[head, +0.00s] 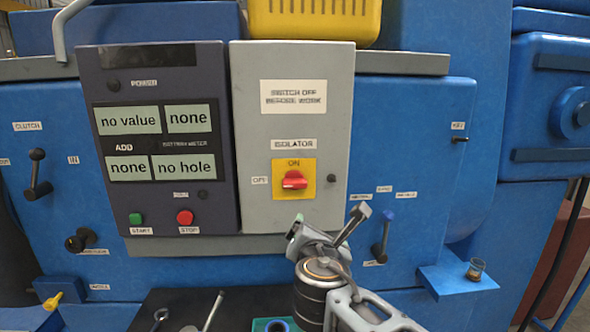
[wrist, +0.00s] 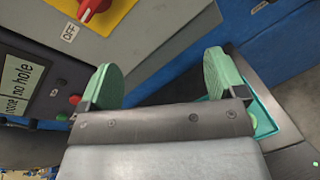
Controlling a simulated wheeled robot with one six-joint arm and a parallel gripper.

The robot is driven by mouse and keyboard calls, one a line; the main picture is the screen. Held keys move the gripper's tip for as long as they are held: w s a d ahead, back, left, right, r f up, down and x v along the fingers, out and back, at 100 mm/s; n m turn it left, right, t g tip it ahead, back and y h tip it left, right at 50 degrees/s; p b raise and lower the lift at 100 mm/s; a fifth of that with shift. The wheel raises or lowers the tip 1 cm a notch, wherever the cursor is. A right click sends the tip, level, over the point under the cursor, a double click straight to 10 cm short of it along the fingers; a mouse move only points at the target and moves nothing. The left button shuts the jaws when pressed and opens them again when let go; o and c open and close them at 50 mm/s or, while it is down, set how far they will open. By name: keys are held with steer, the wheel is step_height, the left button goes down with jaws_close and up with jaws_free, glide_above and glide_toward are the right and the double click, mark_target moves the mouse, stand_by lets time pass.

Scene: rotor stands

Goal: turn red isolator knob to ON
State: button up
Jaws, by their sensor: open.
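The red isolator knob (head: 294,180) sits on a yellow plate (head: 281,192) on the grey isolator box (head: 340,110). Its handle lies roughly level, along the direction of the OFF label (head: 260,181) at its left; ON is printed above it. In the wrist view the red knob (wrist: 92,8) shows at the top left, partly cut off by the frame edge. My gripper (head: 327,230) is below and right of the knob in the head view, apart from it. Its green-padded fingers (wrist: 160,75) are wide apart with nothing between them.
A dark panel (head: 222,150) with displays, a green START button (head: 135,218) and a red STOP button (head: 185,217) adjoins the box on the left. A blue-tipped lever (head: 384,235) stands at the right. A yellow bin (head: 315,20) is above. Tools lie on a dark surface below.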

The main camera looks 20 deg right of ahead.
mark_target(295, 183)
steer(key=w+a+r+n+t+y, duration=0.1)
steer(key=a+r+n+t+y, duration=0.15)
steer(key=r+n, duration=0.4)
steer(key=shift+n+h, duration=0.35)
steer(key=shift+n, duration=0.1)
steer(key=w, duration=0.4)
steer(key=w+d, duration=0.1)
steer(key=w, duration=0.4)
steer(key=w+p, duration=0.1)
steer(key=w, duration=0.3)
steer(key=shift+w+d+f, duration=0.15)
steer(key=shift+d+f, duration=0.05)
steer(key=shift+d, duration=0.2)
steer(key=shift+c, duration=0.4)
steer(key=c, duration=0.8)
steer(key=shift+c, duration=0.2)
